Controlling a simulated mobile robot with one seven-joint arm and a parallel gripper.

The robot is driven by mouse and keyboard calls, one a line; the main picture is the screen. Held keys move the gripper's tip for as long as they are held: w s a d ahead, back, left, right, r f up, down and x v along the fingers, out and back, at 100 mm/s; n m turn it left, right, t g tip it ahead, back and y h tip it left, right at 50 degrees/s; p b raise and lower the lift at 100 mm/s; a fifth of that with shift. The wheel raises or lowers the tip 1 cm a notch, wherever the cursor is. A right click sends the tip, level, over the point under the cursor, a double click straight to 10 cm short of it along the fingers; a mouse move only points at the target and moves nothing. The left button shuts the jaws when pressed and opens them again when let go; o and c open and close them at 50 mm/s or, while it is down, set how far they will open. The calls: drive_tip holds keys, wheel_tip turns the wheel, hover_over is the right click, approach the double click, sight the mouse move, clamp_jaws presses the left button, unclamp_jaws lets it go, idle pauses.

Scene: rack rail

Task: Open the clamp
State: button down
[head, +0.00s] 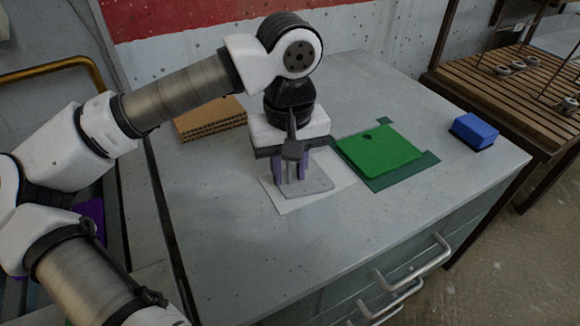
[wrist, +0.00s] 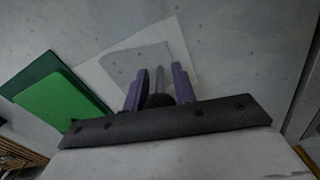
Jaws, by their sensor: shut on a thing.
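The clamp (head: 316,188) has a flat grey base plate, with upright grey rods rising from it. It stands on a white sheet on the grey bench top. My gripper (head: 290,176) points straight down over the clamp, its purple fingers on either side of the upright part. It is shut on that part. In the wrist view, the clamp's plate (wrist: 124,64) lies beyond the fingers of my gripper (wrist: 157,76), and a grey rod and a dark rounded part show between them. The fingers and palm hide much of the clamp's upper part, so its lever position cannot be told.
A green board (head: 380,150) on a darker green mat lies right of the clamp. A blue block (head: 474,131) sits near the bench's right edge. A brown cardboard piece (head: 210,120) lies behind to the left. The bench front is clear; drawer handles (head: 412,262) stick out below.

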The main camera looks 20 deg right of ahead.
drive_tip(key=c, duration=1.2)
unclamp_jaws()
drive_tip(key=shift+o, duration=0.2)
drive_tip(key=shift+r, duration=0.1)
wheel_tip(320, 180, up, 14)
drive_tip(key=shift+f, duration=0.15)
